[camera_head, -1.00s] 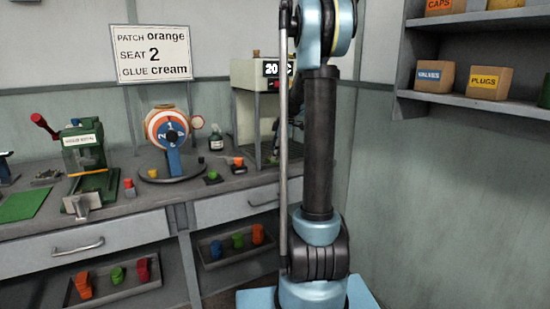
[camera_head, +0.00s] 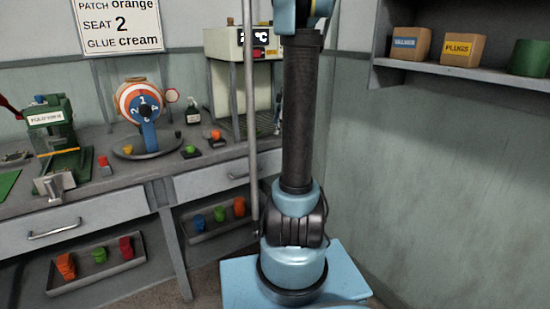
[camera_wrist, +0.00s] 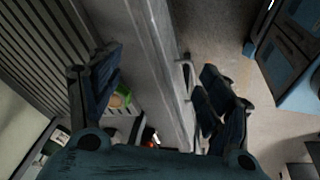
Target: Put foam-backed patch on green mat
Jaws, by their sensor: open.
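The green mat (camera_head: 7,184) lies flat on the bench at the far left edge of the head view, partly cut off. I cannot tell which piece is the foam-backed patch. Small orange (camera_head: 215,137) and green (camera_head: 190,151) pieces sit on dark bases on the bench, right of the striped ball (camera_head: 139,102). The sign (camera_head: 122,26) reads patch orange, seat 2, glue cream. My gripper (camera_wrist: 158,92) is open in the wrist view, its dark fingers wide apart, with no object seen held. A green and tan thing (camera_wrist: 121,97) shows beside the left finger. The gripper is out of the head view.
A green press (camera_head: 55,135) stands on the bench left of the ball, and a cream machine with a display (camera_head: 228,44) behind. Trays below hold coloured pieces (camera_head: 100,256) (camera_head: 220,214). A shelf (camera_head: 470,68) with boxes is at upper right.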

